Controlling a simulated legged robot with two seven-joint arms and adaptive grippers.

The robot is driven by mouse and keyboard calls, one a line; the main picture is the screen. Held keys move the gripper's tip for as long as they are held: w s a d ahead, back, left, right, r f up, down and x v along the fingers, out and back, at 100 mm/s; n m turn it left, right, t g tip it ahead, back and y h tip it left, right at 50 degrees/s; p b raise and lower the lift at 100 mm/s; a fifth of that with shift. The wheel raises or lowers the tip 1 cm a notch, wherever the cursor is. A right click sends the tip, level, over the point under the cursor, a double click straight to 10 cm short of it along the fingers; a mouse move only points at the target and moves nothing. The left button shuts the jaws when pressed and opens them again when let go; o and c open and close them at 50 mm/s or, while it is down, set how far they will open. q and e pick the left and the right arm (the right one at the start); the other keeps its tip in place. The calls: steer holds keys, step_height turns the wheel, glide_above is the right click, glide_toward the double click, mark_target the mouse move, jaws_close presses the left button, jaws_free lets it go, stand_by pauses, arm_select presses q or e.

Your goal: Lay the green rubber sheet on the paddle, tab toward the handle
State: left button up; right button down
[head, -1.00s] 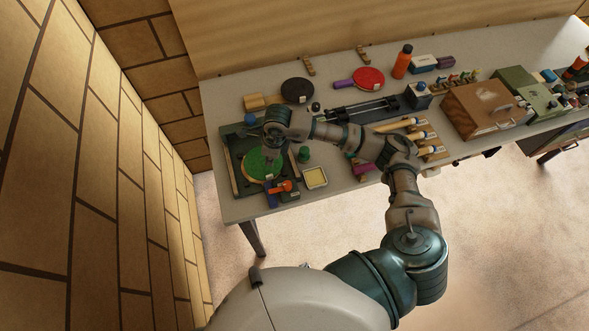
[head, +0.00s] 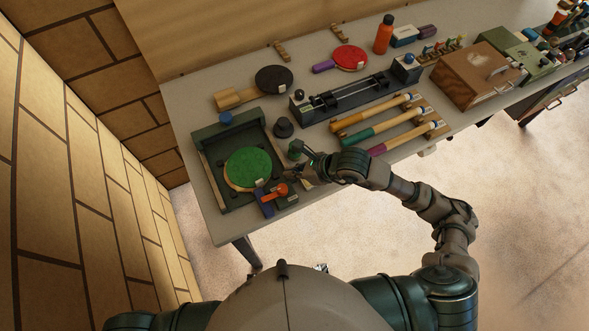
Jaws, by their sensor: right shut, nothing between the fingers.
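The green rubber sheet (head: 248,166) lies flat on a round paddle, whose tan rim (head: 229,184) shows along its lower left edge. The paddle rests in a dark green tray-like fixture (head: 200,163). A small pale tab (head: 260,183) is on the sheet's lower right edge, facing the blue and orange clamp (head: 277,192). The paddle's handle is not clearly visible around that clamp. My right gripper (head: 291,173) is shut and empty, to the right of the sheet and apart from it. My left gripper is out of view.
A black paddle (head: 273,78), a red paddle (head: 350,58), a rail device (head: 345,98) and several handled tools lie behind. A brown case (head: 475,77) stands right.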

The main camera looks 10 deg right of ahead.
mark_target(266, 172)
steer(key=x, duration=0.5)
steer(key=shift+w+d+f, duration=0.1)
steer(key=shift+w+f, duration=0.15)
steer(key=shift+f, duration=0.25)
steer(key=shift+w+a+f, duration=0.2)
steer(key=shift+a+f, duration=0.2)
steer(key=shift+a, duration=0.05)
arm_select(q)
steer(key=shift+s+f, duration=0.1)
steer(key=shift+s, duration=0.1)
arm_select(e)
steer(key=shift+a+f, duration=0.1)
steer(key=shift+a, duration=0.2)
steer(key=shift+w+a, duration=0.25)
steer(key=shift+a, duration=0.1)
steer(key=shift+w+a+b, duration=0.35)
steer(key=shift+a, duration=0.05)
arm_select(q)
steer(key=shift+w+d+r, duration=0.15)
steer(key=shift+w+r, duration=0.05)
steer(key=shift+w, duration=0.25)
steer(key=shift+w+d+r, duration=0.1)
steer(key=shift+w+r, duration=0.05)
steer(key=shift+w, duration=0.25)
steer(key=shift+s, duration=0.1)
